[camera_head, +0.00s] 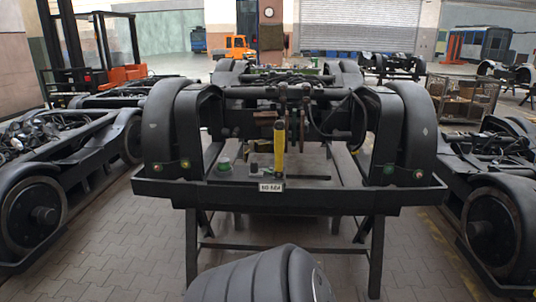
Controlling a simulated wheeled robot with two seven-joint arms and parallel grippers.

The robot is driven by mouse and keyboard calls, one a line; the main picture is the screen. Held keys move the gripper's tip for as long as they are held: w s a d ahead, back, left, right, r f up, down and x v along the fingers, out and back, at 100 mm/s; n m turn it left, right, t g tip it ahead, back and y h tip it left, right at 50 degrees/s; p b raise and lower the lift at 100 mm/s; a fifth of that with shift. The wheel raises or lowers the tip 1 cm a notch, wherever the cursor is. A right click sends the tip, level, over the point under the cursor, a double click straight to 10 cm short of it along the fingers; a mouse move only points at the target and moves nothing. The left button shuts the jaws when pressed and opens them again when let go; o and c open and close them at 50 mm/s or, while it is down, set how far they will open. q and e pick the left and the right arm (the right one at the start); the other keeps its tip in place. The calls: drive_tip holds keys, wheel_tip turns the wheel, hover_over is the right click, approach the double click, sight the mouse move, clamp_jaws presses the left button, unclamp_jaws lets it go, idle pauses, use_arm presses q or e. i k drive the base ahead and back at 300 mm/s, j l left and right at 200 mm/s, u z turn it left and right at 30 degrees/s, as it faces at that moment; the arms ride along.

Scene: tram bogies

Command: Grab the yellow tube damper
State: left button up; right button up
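The yellow tube damper (279,148) stands upright at the front middle of the dark bogie (275,92). Its top meets the bogie's brown and grey fittings. Its lower end is just above the front crossbeam (345,193), behind a small white number plate (271,187). No gripper shows in the head view, and nothing grips the damper.
The bogie rests on a dark stand (376,255). Other bogies stand at left (50,165) and right (495,190). A dark ribbed rounded shape (258,280) fills the bottom middle. Paved floor shows on both sides.

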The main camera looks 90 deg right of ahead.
sight(279, 132)
drive_tip(key=z, duration=2.9)
drive_tip(key=i+l, duration=0.15)
drive_tip(key=i, duration=0.75)
